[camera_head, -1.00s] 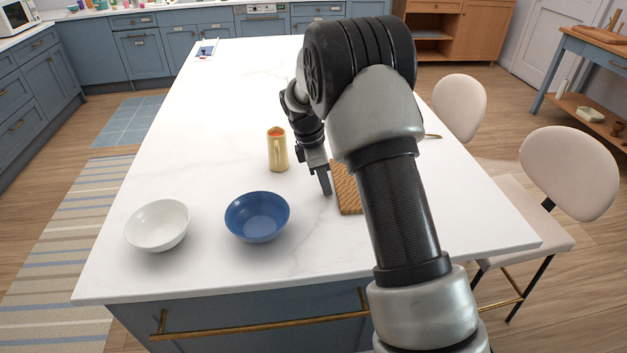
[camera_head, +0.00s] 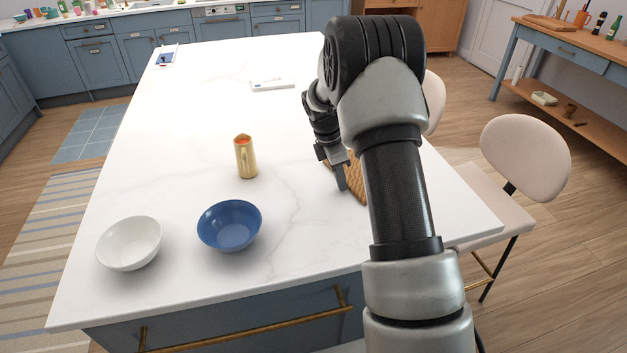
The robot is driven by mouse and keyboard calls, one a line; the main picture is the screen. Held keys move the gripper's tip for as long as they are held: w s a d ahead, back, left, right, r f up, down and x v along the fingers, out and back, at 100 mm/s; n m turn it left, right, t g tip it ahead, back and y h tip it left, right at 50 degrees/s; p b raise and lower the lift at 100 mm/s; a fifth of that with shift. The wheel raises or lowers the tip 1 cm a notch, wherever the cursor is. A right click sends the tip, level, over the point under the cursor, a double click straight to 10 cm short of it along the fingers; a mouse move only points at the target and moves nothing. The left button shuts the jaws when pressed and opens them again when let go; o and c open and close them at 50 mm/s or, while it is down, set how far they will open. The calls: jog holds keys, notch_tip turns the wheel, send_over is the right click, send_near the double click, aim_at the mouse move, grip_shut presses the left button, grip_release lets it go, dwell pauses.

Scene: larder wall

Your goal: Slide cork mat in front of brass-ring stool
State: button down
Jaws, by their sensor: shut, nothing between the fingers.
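The cork mat (camera_head: 357,190) lies on the white island top, mostly hidden behind my arm; only its left part shows. My gripper (camera_head: 341,184) is shut and points down at the mat's left edge. It looks close to or touching that edge; I cannot tell which. A cream stool (camera_head: 525,158) stands at the island's right side, with a brass-coloured bar (camera_head: 479,262) low between its dark legs. A second cream stool (camera_head: 434,103) farther back is mostly hidden by my arm, so its base cannot be seen.
A blue bowl (camera_head: 229,226), a white bowl (camera_head: 130,243) and a gold jug (camera_head: 246,158) stand left of my gripper on the island top (camera_head: 180,130). A small white item (camera_head: 272,84) lies farther back. The visible top right of my arm is clear.

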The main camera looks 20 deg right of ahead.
jog(key=d+p, duration=0.1)
jog(key=d, duration=1.1)
jog(key=shift+d+p, duration=0.2)
jog(key=shift+p, duration=0.2)
